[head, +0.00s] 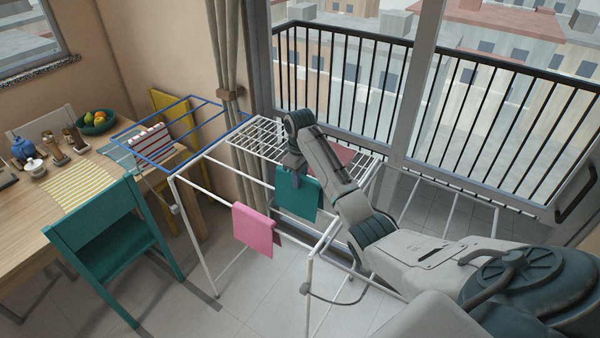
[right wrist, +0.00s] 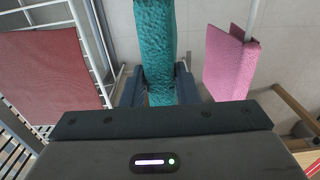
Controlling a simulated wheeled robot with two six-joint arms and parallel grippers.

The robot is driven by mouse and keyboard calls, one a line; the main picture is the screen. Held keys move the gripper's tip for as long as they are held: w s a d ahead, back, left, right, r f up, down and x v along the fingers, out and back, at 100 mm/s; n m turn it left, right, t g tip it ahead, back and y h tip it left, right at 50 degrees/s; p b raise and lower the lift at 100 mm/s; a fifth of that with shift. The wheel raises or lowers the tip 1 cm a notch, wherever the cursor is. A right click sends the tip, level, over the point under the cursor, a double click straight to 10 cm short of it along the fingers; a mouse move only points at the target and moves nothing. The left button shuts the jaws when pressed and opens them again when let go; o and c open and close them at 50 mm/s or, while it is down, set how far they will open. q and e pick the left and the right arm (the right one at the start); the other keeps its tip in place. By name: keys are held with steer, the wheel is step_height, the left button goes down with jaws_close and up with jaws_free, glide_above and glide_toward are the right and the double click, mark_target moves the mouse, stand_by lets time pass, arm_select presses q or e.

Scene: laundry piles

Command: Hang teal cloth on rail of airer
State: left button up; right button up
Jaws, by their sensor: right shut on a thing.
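The teal cloth (head: 298,198) hangs below my right gripper (head: 292,170) in the head view. In the right wrist view the teal cloth (right wrist: 155,45) runs between the two dark fingers of the right gripper (right wrist: 158,88), which is shut on it. The white airer (head: 190,212) stands below, and the cloth is over its middle, beside the pink cloth. I cannot tell whether the teal cloth touches a rail. My left gripper is not in view.
A pink cloth (head: 256,226) hangs over the airer's front rail, also in the wrist view (right wrist: 232,62). A red cloth (head: 335,158) lies at the back. A striped cloth (head: 150,143) hangs on the blue frame. A teal chair (head: 100,240) and table (head: 25,235) stand left.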

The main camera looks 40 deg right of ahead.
mark_target(300, 195)
steer(key=shift+f+b, duration=1.25)
steer(key=shift+f, duration=2.85)
steer(key=o, duration=1.1)
step_height(300, 195, up, 8)
steer(key=b, duration=0.3)
step_height(300, 195, up, 2)
steer(key=shift+p, duration=0.8)
steer(key=shift+r, duration=0.45)
